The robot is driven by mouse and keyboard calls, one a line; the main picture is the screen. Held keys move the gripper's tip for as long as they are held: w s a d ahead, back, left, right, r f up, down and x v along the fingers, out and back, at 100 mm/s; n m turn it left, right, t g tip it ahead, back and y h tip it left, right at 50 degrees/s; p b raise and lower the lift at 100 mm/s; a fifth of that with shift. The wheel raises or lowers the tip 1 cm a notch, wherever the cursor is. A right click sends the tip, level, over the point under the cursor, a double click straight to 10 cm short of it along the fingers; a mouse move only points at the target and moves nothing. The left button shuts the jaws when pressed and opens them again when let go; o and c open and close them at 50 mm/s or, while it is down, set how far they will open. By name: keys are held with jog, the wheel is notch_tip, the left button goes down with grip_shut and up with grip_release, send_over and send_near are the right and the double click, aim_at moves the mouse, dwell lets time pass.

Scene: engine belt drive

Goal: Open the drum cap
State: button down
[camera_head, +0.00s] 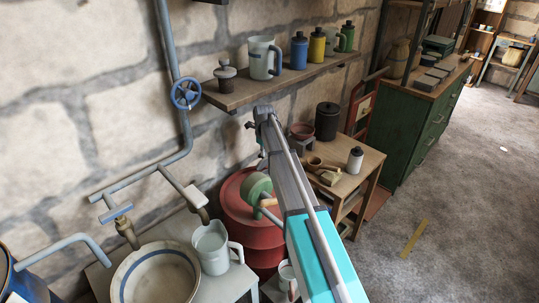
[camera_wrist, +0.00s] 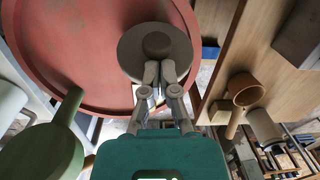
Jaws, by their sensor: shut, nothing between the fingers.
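The red drum (camera_head: 238,210) stands between the sink bench and the small wooden table, partly hidden behind my arm. In the wrist view its red top (camera_wrist: 85,40) fills the upper left. The drum cap (camera_wrist: 157,27), a round grey-brown disc with a darker raised centre, lies at the right part of that top. My gripper (camera_wrist: 159,70) is shut and empty, its fingertips overlapping the cap's near edge in the picture. I cannot tell whether they touch it. In the head view I cannot make out the cap or the fingertips.
A green round object (camera_wrist: 40,152) with a handle is close at the wrist view's lower left. The wooden table (camera_head: 345,185) right of the drum bears a white bottle (camera_head: 355,159) and a dark canister (camera_head: 326,121). A wall shelf (camera_head: 270,86) with jugs and bottles is above.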

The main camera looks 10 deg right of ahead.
jog(key=shift+w+a, duration=0.35)
jog(key=shift+w, duration=0.25)
jog(key=shift+r, duration=0.1)
dwell(0.3)
jog(key=shift+s+r+n+t, duration=0.15)
jog(key=shift+s+n+t, duration=0.15)
jog(key=shift+n, duration=0.2)
jog(key=s+d+r+t+y+p, duration=0.4)
jog(key=s+d+r+p, duration=0.2)
jog(key=r, duration=0.3)
jog(key=shift+s+d+r+m+t+y, duration=0.3)
jog(key=shift+s+y, duration=0.1)
jog(key=shift+s, duration=0.5)
jog(key=shift+f, duration=0.15)
